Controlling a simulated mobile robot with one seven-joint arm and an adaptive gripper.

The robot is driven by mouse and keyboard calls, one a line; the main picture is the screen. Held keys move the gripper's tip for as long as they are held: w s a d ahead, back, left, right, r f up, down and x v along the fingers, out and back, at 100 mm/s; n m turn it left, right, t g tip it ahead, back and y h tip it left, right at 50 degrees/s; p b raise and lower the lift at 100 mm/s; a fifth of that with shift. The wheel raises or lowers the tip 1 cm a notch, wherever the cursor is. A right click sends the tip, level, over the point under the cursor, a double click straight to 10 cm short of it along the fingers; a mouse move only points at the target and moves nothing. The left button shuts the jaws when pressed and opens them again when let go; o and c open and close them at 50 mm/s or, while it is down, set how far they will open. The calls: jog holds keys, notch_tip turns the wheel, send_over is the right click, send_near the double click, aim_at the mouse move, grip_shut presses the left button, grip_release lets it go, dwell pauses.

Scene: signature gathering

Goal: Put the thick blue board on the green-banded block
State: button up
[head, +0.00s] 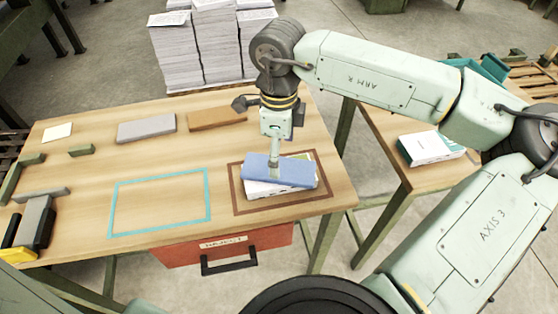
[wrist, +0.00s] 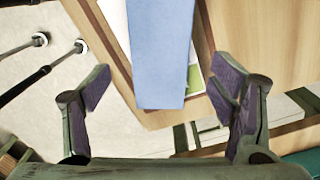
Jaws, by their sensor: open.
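The thick blue board (head: 284,172) lies across the top of a white paper block (head: 262,190) inside the brown outline on the table. A green patch of the block (wrist: 194,78) shows beside the board in the wrist view. My gripper (head: 274,170) is directly over the board, pointing down. In the wrist view my gripper (wrist: 163,82) is open, its fingers on either side of the blue board (wrist: 160,50) with gaps. The board covers much of the block, and I cannot tell the fingers' exact height.
An empty teal outline (head: 112,205) lies to the left. A grey board (head: 146,128) and a brown board (head: 216,119) lie at the back. Paper stacks (head: 208,45) stand behind the table. Another white block (head: 432,147) sits on the right table. A red drawer (head: 185,255) hangs below.

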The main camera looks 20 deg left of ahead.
notch_tip(320, 180, up, 8)
jog(key=shift+b, duration=0.35)
